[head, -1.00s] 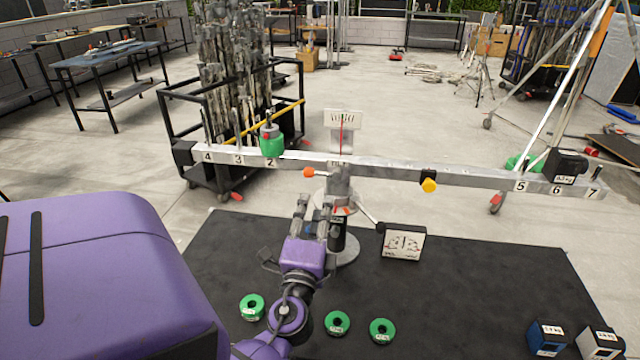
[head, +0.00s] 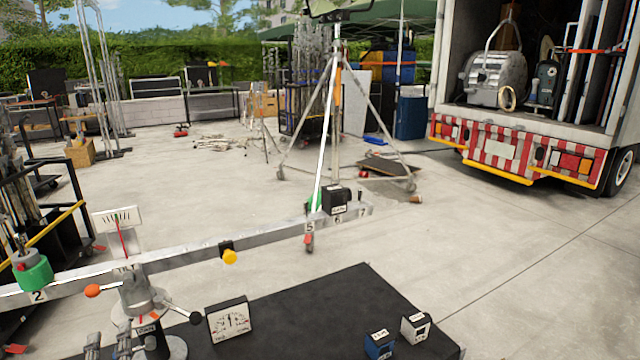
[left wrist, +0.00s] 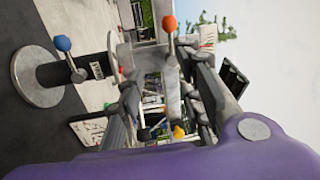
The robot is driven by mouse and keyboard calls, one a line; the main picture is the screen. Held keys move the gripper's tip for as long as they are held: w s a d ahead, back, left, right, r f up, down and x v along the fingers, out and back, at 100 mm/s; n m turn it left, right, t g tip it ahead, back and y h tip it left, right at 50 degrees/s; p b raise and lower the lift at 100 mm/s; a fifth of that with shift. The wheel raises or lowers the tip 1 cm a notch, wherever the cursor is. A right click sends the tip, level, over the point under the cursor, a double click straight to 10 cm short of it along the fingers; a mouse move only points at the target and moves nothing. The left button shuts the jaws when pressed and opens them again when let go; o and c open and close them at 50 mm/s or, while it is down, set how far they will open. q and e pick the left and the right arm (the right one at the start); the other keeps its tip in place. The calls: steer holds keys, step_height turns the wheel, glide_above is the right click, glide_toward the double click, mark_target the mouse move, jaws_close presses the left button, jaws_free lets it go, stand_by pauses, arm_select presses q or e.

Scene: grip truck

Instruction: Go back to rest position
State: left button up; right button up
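My left gripper (head: 108,345) shows at the bottom left of the head view, cut off by the lower edge. Its two fingers stand apart with nothing between them, in front of the balance stand (head: 138,292). The left wrist view also shows the fingers spread, with the stand's round base (left wrist: 38,76) at the left. The balance beam (head: 190,251) carries a green weight (head: 35,274) at mark 2 and a black block (head: 336,199) near mark 6. An orange knob (head: 92,291) and a yellow knob (head: 229,257) stick out. My right gripper is out of view.
A dark table (head: 290,315) holds a white dial box (head: 228,320), a blue block (head: 379,346) and a white block (head: 415,327). A tripod stand (head: 336,120) is behind. An open truck (head: 500,150) stands at the right.

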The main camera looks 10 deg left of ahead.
arm_select(q)
steer(key=s+d+f+n+g+h+p, duration=0.2)
steer(key=s+d+f+n+h, duration=0.15)
steer(key=d+f, duration=0.4)
steer(key=s+d+f+n+g+h+p, duration=0.1)
steer(key=s+d+f+n+h+p, duration=0.3)
steer(key=d+f, duration=0.4)
steer(key=s+d+f+n+g+h+p, duration=0.1)
steer(key=s+d+f+g+h+p, duration=0.1)
steer(key=s, duration=0.7)
steer(key=s+d+f+g+h+p, duration=0.2)
steer(key=s+d, duration=0.4)
steer(key=s, duration=0.3)
steer(key=shift+s+d+f+n+h, duration=0.2)
steer(key=shift+f+n+h, duration=0.2)
steer(key=shift+f, duration=0.7)
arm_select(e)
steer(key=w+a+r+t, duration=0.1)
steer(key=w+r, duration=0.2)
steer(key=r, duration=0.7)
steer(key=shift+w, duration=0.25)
